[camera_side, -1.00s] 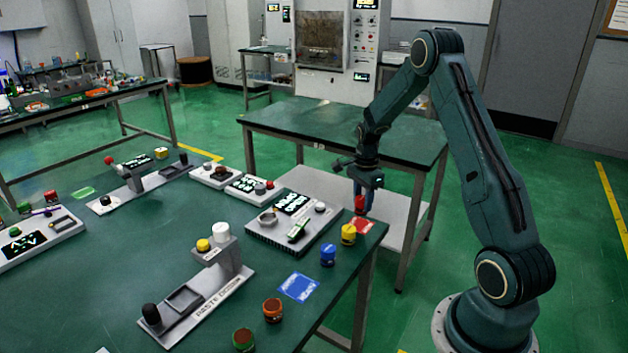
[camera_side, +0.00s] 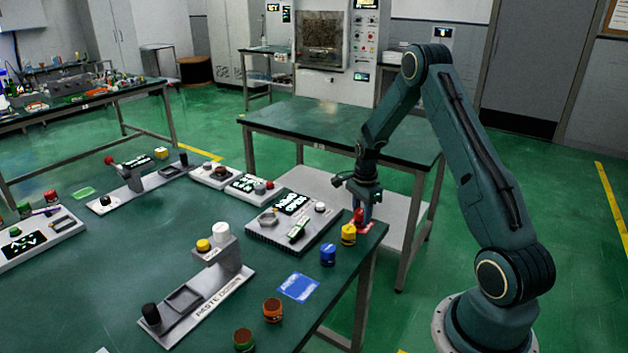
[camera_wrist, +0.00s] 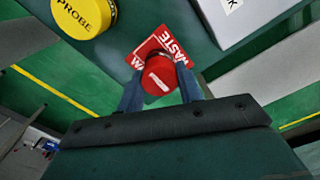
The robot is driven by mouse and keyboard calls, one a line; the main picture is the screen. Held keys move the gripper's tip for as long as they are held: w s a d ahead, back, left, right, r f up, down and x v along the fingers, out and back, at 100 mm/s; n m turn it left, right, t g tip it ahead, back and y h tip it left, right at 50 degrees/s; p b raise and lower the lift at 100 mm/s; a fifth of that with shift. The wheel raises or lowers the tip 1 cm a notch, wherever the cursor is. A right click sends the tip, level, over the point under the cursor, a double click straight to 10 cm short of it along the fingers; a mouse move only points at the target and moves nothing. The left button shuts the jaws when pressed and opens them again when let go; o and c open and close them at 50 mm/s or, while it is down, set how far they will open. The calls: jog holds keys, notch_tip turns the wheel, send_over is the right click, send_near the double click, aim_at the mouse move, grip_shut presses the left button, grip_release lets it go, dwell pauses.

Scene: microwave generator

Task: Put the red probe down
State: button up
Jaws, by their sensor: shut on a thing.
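The red probe (camera_side: 358,216) is upright at the right edge of the near table, over the red label (camera_side: 366,228). My gripper (camera_side: 364,214) is shut on it from above. In the wrist view the red probe (camera_wrist: 159,75) sits between the two blue fingers of my gripper (camera_wrist: 160,85). The red label (camera_wrist: 162,46), with "WASTE" on it, shows partly behind the probe. I cannot tell whether the probe's base touches the label.
A yellow probe (camera_side: 348,235) stands close beside it, also in the wrist view (camera_wrist: 84,14). A blue probe (camera_side: 328,255) stands nearer the camera. A grey device (camera_side: 290,226) lies to the left. The table edge (camera_side: 372,250) is just to the right.

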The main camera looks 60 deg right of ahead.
aim_at(362, 211)
jog(key=o, duration=1.1)
jog(key=shift+c, duration=0.2)
jog(key=shift+r, duration=0.1)
notch_tip(362, 211, up, 12)
